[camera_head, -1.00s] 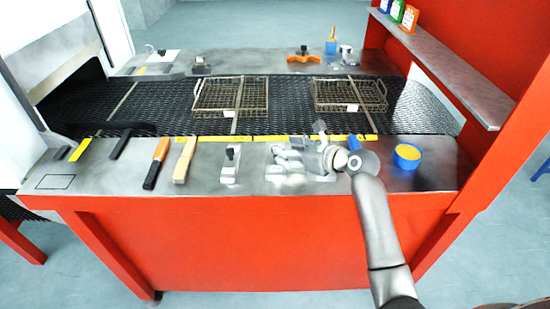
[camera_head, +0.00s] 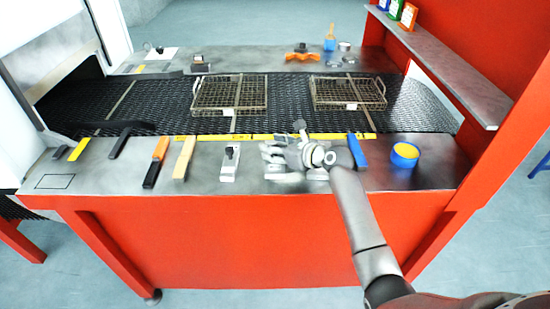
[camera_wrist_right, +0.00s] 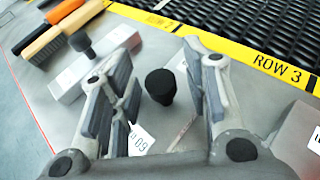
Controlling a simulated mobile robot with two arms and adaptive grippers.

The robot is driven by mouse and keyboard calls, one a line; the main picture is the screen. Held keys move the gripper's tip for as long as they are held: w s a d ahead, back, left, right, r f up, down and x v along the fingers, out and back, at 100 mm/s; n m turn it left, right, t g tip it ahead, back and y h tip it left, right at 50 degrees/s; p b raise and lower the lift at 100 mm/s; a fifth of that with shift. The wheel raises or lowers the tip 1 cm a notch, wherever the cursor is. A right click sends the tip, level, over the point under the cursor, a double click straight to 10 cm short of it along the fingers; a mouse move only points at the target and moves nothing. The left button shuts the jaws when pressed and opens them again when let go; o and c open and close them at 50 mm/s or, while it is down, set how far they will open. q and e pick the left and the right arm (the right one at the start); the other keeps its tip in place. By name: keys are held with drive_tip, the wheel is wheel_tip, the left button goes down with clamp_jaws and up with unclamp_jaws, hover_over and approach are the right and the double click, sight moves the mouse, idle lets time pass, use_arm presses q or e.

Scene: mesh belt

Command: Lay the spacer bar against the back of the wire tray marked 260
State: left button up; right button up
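Two wire trays stand on the mesh belt, a left tray (camera_head: 205,96) and a right tray (camera_head: 330,92). Each has a white tag at its front, too small to read here. My right gripper (camera_head: 287,158) is over the front counter. In the right wrist view the right gripper (camera_wrist_right: 160,62) is open, its fingers on either side of a black knob (camera_wrist_right: 160,86) without visibly gripping it. The knob's base is mostly hidden; a white tag (camera_wrist_right: 140,140) near it seems to read 60. A similar pale bar with a black knob (camera_head: 230,162) lies to the left. I cannot tell which is the spacer bar.
Yellow strips (camera_head: 260,137) edge the belt; one reads ROW 3 in the wrist view. A red post and shelf (camera_head: 445,65) stand at right.

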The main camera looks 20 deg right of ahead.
clamp_jaws()
drive_tip(key=shift+r, duration=0.15)
